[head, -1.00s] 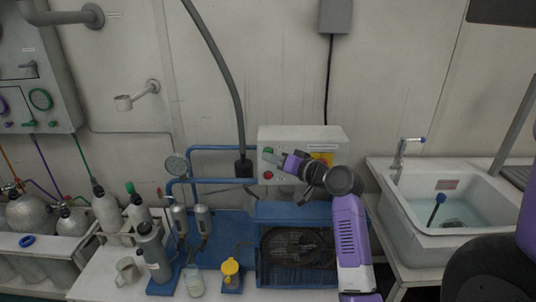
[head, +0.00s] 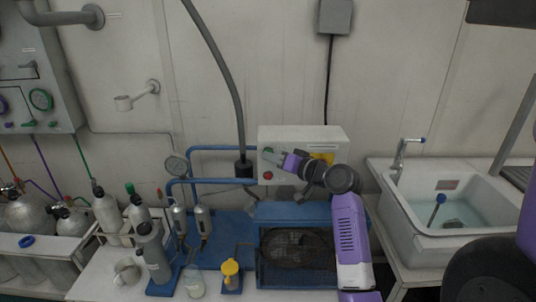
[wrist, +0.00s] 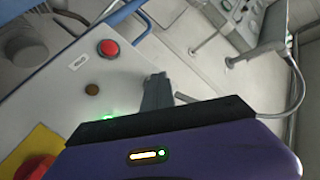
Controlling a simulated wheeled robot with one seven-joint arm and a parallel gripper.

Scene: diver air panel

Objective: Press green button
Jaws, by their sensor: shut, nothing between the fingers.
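The control box (head: 330,145) is white and stands against the wall at the back of the bench. Its green button (head: 268,150) is at the upper left of the front face, with a red button (head: 268,175) below it. My gripper (head: 268,158) is shut and empty, its tip in front of the box by the green button. Contact cannot be told. In the wrist view the shut fingers (wrist: 157,93) are over the box face near the red button (wrist: 108,48). A green glow (wrist: 108,117) shows at the edge of my gripper's body, which hides the rest there.
A blue-caged machine (head: 297,255) sits below the box. Blue pipes (head: 220,148) and a gauge (head: 176,165) are to its left. Bottles, a beaker (head: 194,282) and a yellow-topped item (head: 231,272) stand on the bench. A sink (head: 450,205) is at the right.

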